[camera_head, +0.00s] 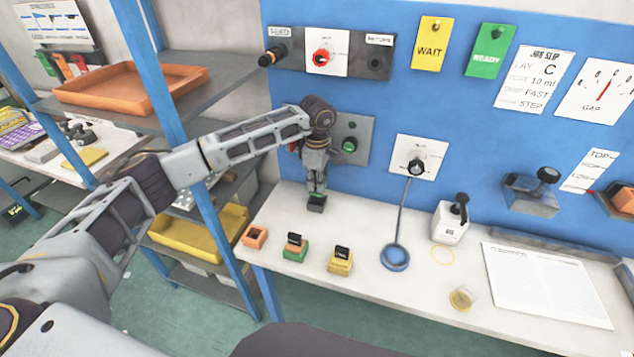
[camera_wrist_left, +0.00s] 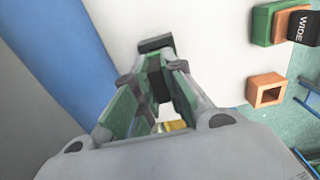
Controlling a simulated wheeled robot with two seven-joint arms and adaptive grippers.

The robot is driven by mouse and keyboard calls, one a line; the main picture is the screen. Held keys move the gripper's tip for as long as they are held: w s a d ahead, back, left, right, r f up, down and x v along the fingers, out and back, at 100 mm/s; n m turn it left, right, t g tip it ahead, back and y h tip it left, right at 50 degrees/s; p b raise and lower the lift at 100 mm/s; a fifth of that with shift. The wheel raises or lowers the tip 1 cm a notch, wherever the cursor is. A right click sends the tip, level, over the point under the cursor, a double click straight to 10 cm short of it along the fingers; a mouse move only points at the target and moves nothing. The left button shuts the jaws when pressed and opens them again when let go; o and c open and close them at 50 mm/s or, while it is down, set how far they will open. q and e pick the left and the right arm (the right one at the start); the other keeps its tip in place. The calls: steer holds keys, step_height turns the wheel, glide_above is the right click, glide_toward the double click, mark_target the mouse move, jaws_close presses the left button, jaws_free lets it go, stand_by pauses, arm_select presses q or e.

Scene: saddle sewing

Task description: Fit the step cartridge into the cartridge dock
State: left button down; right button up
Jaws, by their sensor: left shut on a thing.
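My left gripper (camera_head: 317,188) is above the back left of the white table, close to the blue wall, pointing down. In the left wrist view its green-padded fingers (camera_wrist_left: 158,85) are shut on a dark piece, mostly hidden between them. A dark end (camera_wrist_left: 155,43) shows past the fingertips. No label on it is readable, so I cannot confirm that it is the step cartridge. I cannot tell for sure which fixture is the cartridge dock; a grey panel with a green button (camera_head: 349,144) is partly hidden behind the gripper. My right gripper is not in view.
Shelving stands left.

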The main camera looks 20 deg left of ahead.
arm_select(q)
steer(key=shift+f, duration=0.2)
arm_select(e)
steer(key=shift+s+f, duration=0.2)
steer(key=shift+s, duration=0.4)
arm_select(q)
steer(key=shift+f, duration=0.1)
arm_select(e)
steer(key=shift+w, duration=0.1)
arm_select(q)
steer(key=shift+f+b, duration=0.3)
steer(key=shift+b, duration=0.15)
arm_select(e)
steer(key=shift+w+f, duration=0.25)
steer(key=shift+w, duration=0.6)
arm_select(q)
steer(key=shift+f+b, duration=0.75)
steer(key=shift+f, duration=0.4)
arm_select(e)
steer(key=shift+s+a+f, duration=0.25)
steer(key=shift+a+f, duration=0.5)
arm_select(q)
steer(key=c, duration=1.4)
jaws_free()
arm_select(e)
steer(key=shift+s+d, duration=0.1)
